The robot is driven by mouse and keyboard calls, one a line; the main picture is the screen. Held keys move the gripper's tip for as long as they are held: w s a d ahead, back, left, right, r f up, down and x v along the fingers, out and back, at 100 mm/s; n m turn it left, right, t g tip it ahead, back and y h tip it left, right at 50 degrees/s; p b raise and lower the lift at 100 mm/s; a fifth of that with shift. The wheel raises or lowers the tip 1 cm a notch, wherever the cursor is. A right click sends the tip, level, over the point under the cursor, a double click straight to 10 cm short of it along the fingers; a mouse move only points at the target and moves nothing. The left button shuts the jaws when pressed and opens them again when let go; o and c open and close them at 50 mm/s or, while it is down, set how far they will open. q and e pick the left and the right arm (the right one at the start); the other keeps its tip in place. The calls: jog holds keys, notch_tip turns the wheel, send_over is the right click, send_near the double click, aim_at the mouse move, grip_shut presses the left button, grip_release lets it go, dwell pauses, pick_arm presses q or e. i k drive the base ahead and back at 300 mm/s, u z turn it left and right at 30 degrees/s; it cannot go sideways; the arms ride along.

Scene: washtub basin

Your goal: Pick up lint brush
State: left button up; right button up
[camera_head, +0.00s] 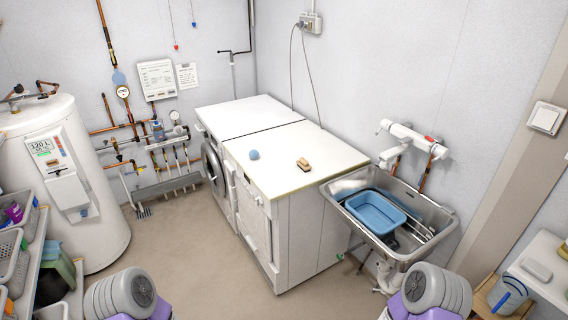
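A small brush with a tan wooden body (304,164), which looks like the lint brush, lies on the white top of the nearer laundry machine (285,178). It lies right of the middle of that top, with nothing over it. A blue ball (254,155) sits to its left on the same top, apart from it. Only rounded grey and purple parts of my two arms show at the bottom edge. Neither of my grippers is in view.
A steel sink (434,226) with a blue basin (375,211) in it stands right of the machines. A white water heater (95,225) and a shelf of baskets (38,250) are at the left. The floor (195,255) before the machines is clear.

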aim_at(303, 164)
jog(key=u, duration=0.7)
jog(key=i, duration=1.45)
jog(key=u, duration=0.1)
